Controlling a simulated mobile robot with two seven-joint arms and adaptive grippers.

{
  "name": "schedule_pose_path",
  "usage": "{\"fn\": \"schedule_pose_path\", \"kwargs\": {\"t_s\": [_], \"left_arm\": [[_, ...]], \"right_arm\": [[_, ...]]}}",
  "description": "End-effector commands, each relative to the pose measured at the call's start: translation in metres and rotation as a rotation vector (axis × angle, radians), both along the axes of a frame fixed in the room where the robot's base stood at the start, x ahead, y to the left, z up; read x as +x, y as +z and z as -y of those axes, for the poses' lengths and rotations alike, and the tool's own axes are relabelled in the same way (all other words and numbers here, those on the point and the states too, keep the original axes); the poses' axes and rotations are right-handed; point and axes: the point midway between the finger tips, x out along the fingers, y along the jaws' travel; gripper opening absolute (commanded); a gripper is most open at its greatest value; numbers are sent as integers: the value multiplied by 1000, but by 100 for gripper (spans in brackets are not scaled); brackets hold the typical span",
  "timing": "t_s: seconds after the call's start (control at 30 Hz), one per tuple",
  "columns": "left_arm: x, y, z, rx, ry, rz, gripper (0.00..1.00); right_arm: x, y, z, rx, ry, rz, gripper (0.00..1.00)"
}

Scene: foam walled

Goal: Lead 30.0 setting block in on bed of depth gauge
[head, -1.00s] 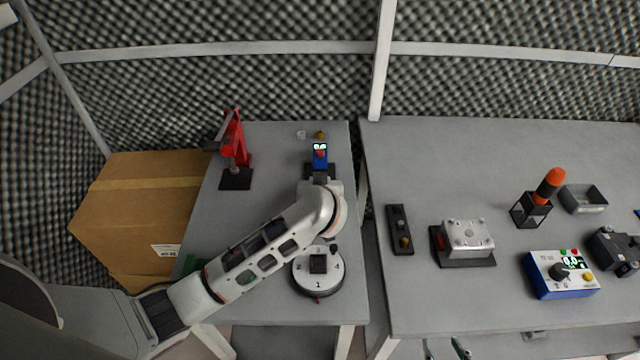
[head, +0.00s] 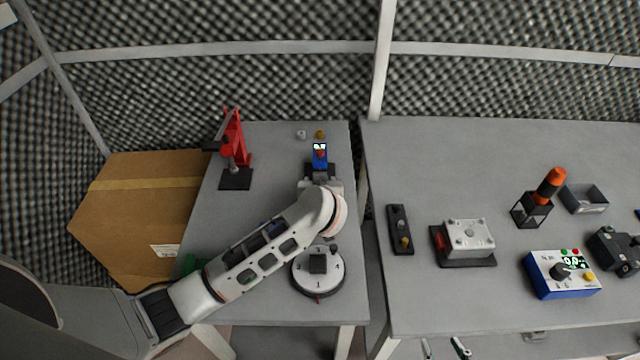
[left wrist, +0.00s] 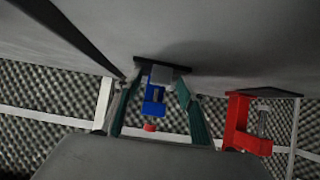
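The blue depth gauge (head: 320,154) stands upright on its dark base near the back of the left table. It also shows in the left wrist view (left wrist: 154,101). The setting block (left wrist: 164,74) is a small grey block by the gauge's dark base in the left wrist view. Any contact with the bed is unclear. My left wrist hides the block in the head view. My right gripper (head: 444,349) shows only its spread fingertips at the bottom edge, empty.
A red press (head: 236,150) stands left of the gauge, and a round numbered dial (head: 318,272) lies in front. A cardboard box (head: 135,215) is at left. The right table holds a blue meter box (head: 562,275) and several fixtures.

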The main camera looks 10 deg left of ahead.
Motion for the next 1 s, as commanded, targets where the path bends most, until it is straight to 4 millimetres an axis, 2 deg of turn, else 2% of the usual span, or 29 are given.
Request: {"fn": "schedule_pose_path", "kwargs": {"t_s": [0.17, 0.6, 0.8, 1.0], "left_arm": [[-12, 9, 3, -1, -1, 3, 40], [-79, 56, 21, -3, -1, 2, 40], [-93, 67, 24, -1, 0, 2, 40], [-95, 68, 25, 0, -1, 2, 40]], "right_arm": [[0, 0, -1, 1, 0, 0, 40], [-1, -1, -2, 3, 1, -1, 40], [-1, -1, -2, 4, 1, -1, 40], [-1, -1, -2, 4, 1, -1, 40]]}}
